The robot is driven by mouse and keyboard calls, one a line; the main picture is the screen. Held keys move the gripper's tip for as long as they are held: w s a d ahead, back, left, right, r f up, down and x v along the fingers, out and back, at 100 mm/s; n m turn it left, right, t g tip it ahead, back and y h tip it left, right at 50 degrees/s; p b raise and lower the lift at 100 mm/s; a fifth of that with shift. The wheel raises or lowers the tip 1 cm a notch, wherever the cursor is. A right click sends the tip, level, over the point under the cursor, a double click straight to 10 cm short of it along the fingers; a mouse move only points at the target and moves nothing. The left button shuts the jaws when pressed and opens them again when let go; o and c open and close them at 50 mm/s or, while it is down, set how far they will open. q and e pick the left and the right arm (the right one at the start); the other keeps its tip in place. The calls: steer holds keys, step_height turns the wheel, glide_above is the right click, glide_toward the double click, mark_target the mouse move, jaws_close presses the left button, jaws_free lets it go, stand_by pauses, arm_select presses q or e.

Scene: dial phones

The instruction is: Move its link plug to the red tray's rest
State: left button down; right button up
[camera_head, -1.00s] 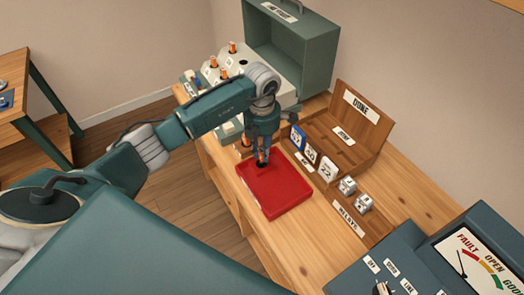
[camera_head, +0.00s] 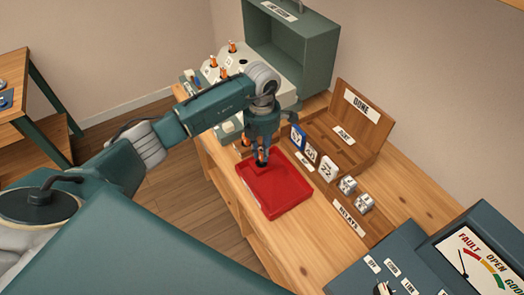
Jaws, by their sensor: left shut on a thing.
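The red tray (camera_head: 274,190) lies on the wooden bench. My left gripper (camera_head: 261,163) points down at the tray's far left part and is shut on a small orange-and-dark plug (camera_head: 261,156). The plug is mostly hidden between the fingers. I cannot tell whether it touches the tray. Other orange-topped plugs (camera_head: 232,47) stand on the pale panel in front of the green case. My right gripper is not in view.
A green case (camera_head: 305,50) stands at the back. A wooden box labelled DONE (camera_head: 362,108) with several numbered tags and metal relays sits right of the tray. A meter panel (camera_head: 475,255) fills the lower right. Bare bench (camera_head: 410,200) lies between.

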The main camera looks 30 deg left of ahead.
arm_select(q)
steer(key=shift+f+b, duration=1)
steer(key=shift+f, duration=0.2)
steer(key=c, duration=1.3)
jaws_free()
steer(key=shift+r, duration=0.1)
steer(key=shift+r, duration=0.2)
steer(key=shift+r+p, duration=1.85)
steer(key=shift+r, duration=0.65)
steer(key=shift+r+p, duration=0.5)
steer(key=shift+r, duration=0.5)
